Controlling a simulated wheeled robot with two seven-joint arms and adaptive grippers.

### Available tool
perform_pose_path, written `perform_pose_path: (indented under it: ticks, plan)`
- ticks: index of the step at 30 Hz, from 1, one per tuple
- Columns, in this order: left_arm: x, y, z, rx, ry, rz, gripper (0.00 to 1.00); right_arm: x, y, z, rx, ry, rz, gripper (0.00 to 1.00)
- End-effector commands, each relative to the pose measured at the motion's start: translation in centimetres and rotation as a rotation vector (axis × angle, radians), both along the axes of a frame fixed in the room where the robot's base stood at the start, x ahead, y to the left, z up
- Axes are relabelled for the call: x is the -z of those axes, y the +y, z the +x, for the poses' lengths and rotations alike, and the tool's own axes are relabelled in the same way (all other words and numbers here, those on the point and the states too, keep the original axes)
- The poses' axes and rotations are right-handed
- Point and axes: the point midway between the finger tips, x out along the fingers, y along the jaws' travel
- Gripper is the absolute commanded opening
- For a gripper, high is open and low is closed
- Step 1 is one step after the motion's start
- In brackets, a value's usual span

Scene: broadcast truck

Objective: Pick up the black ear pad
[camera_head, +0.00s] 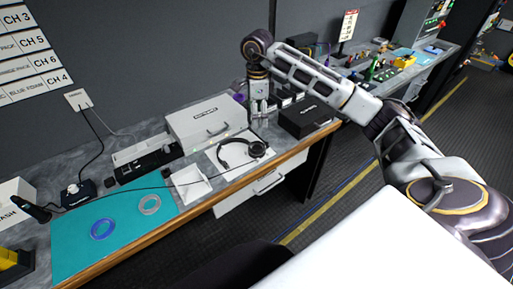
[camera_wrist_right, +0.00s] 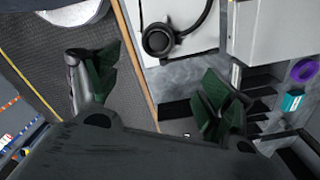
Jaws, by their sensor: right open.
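A black headset (camera_head: 240,153) lies on a white sheet (camera_head: 222,168) near the counter's front edge. A round black ear cup with a ring-shaped pad (camera_head: 257,149) is at its right end; it also shows in the wrist view (camera_wrist_right: 158,40). I cannot tell whether the pad is separate from the cup. My right gripper (camera_head: 259,112) points down over the counter, just behind and above the headset. In the wrist view, its fingers (camera_wrist_right: 158,88) are wide apart with nothing between them, and the ear cup is beyond them. My left gripper is not in view.
A teal mat (camera_head: 75,255) holds a blue ring (camera_head: 103,229) and a grey ring (camera_head: 150,204). A white case (camera_head: 205,125) stands behind the headset. A black box (camera_head: 308,118) is to its right. A compartmented organizer (camera_wrist_right: 262,92) is beside the gripper.

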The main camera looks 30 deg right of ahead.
Motion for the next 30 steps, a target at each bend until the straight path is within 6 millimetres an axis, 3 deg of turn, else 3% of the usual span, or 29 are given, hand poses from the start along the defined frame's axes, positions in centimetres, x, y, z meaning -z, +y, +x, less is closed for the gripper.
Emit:
perform_pose_path:
  ticks: [11,20,30]
  plan:
    - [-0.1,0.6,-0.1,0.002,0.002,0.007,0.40,1.0,0.1,0.0,-0.001,0.002,0.003,0.81]
    - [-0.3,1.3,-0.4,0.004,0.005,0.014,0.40,4.4,0.1,-0.1,-0.001,0.002,0.003,0.81]
    - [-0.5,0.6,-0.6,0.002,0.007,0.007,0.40,8.1,0.1,0.0,-0.001,0.001,0.004,0.81]
